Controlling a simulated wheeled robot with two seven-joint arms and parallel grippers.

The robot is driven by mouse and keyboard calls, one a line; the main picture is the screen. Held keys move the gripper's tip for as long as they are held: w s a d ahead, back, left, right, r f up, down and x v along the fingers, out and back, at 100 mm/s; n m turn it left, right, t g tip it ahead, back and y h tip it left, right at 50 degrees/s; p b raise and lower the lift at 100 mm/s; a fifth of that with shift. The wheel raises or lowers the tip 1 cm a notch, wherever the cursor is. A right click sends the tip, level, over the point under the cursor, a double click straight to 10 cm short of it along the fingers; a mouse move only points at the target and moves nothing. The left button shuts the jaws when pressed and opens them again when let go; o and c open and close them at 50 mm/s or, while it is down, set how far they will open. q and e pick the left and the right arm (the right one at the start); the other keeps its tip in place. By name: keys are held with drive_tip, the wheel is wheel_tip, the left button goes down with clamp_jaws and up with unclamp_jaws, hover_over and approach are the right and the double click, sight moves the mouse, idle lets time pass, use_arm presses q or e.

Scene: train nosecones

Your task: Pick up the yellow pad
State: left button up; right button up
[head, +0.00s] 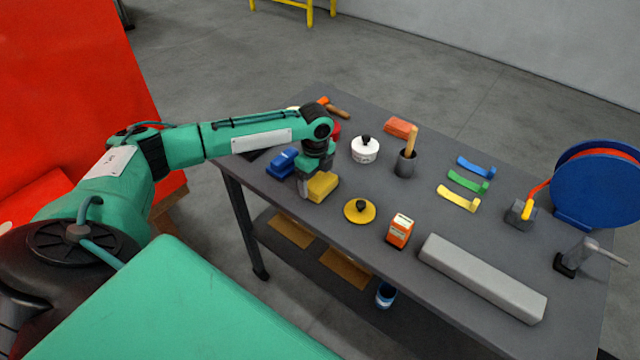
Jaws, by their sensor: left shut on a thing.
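The yellow pad (322,187) is a small yellow block near the front left part of the dark grey table. My left gripper (310,188) reaches down over it from above and is shut on it. The gripper covers the pad's left part. I cannot tell whether the pad touches the table or is slightly raised. My right gripper is not in view.
A blue block (283,163) lies just left of the pad. A yellow disc with a black knob (359,211), a white pot (365,150) and an orange box (400,230) stand nearby. A long grey bar (482,278) and a blue reel (597,187) are to the right.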

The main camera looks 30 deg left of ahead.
sight(316, 178)
use_arm(q)
wheel_tip(316, 178, up, 20)
drive_tip(key=b, duration=0.3)
idle(0.3)
drive_tip(key=o, duration=0.5)
drive_tip(key=shift+c, duration=0.2)
drive_tip(key=c, duration=0.3)
drive_tip(key=shift+d, duration=0.1)
drive_tip(key=shift+c, duration=0.2)
